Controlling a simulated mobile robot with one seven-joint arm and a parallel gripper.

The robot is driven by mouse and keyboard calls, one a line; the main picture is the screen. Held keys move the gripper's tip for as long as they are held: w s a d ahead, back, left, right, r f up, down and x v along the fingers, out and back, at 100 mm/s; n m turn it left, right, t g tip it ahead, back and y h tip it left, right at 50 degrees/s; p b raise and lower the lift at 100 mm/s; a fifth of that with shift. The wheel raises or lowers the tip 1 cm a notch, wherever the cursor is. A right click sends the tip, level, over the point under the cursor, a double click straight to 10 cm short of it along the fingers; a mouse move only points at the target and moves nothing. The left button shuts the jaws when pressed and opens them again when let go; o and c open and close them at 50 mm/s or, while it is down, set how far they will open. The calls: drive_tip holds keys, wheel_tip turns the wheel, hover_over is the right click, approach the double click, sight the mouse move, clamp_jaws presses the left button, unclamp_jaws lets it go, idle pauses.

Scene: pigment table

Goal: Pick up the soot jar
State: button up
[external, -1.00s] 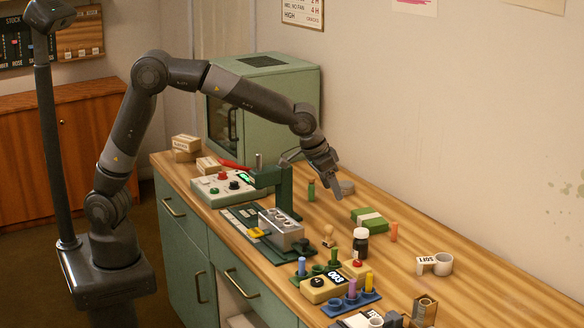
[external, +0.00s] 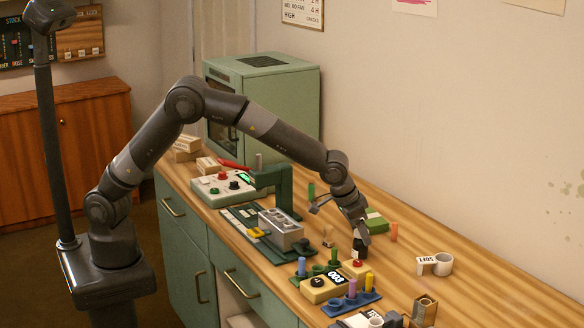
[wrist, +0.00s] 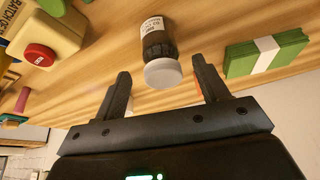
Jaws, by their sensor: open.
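The soot jar (wrist: 157,40) is a small dark jar with a white label and a pale round lid. It stands on the wooden table, and in the wrist view its lid lies between the lines of my two fingers. My gripper (wrist: 163,78) is open and empty, with one finger on each side of the lid and gaps showing on both sides. In the external view my gripper (external: 361,236) is right above the jar (external: 360,252) and hides its lid.
A green block with a pale band (wrist: 268,53) lies close beside the right finger. A yellow block with a red button (wrist: 40,52) is at the left.

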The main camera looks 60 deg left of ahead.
drive_tip(key=x, duration=0.3)
drive_tip(key=shift+w+a+f, duration=0.1)
drive_tip(key=shift+w+f, duration=0.2)
drive_tip(key=shift+w, duration=0.05)
drive_tip(key=shift+c, duration=0.2)
drive_tip(key=c, duration=1.1)
